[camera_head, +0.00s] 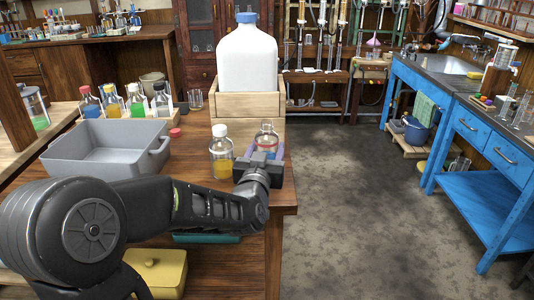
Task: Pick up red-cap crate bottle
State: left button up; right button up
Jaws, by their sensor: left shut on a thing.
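My left gripper (262,165) is at the right end of the wooden bench (200,205). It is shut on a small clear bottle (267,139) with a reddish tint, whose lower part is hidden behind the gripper. I cannot tell clearly what colour its cap is, or whether it is lifted off the bench. A white-capped bottle with orange-yellow liquid (221,153) stands just left of the gripper. A loose red cap-like piece (175,132) lies on the bench by the grey tub. My right gripper is not in view.
A grey tub (75,152) stands at left, with several coloured bottles (113,103) behind it. A wooden crate (235,105) holding a large white jug (246,58) stands behind the gripper. Open floor (345,190) lies right of the bench, before a blue workbench (480,145).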

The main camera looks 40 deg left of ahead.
aim_at(267, 124)
pick_arm(q)
jog(key=shift+r+p, duration=1)
jog(key=shift+r, duration=3)
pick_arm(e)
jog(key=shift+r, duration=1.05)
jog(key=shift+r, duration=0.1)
